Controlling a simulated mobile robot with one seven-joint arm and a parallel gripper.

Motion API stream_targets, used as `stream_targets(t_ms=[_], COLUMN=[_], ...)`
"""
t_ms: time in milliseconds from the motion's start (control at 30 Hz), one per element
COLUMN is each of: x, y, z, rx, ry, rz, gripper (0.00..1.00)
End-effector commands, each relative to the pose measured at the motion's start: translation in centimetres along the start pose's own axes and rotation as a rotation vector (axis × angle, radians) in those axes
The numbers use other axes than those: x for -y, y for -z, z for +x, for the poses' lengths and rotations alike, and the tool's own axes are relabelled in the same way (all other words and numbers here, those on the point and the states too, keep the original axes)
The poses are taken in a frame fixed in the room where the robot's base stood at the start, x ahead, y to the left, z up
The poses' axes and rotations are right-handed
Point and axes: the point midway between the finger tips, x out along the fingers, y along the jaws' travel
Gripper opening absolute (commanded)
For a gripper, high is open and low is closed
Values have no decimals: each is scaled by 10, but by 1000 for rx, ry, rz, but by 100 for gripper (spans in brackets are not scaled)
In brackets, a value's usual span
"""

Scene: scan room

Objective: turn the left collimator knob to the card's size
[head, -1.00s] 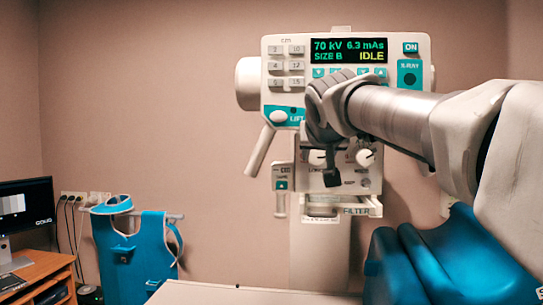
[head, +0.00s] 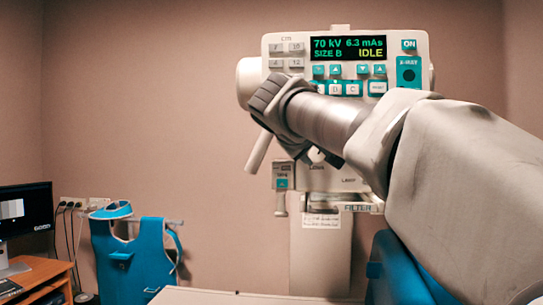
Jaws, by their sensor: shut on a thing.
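The collimator's control face (head: 340,181) is below the console, mostly behind my arm. The left collimator knob is hidden behind my wrist; the lettering below it shows in part. My gripper (head: 322,157) shows only as a dark piece under my wrist at the left knob's place. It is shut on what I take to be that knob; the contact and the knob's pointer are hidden. The right knob is hidden too. A small white card (head: 321,221) with two lines of print is below the collimator, too small to read.
The console (head: 421,48) reads 70 kV, 6.3 mAs, SIZE B, IDLE. A pale lever handle (head: 258,152) hangs close below my wrist. A blue apron (head: 129,258) hangs at left beside a desk with a monitor (head: 27,212). A pale tabletop (head: 220,297) is in front.

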Motion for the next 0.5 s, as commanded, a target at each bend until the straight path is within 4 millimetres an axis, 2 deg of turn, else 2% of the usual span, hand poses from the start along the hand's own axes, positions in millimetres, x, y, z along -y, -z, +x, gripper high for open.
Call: stream_targets(t_ms=[500], x=[2], y=[0], z=[0], rx=[5], ry=[-43], rz=[-106], gripper=[0])
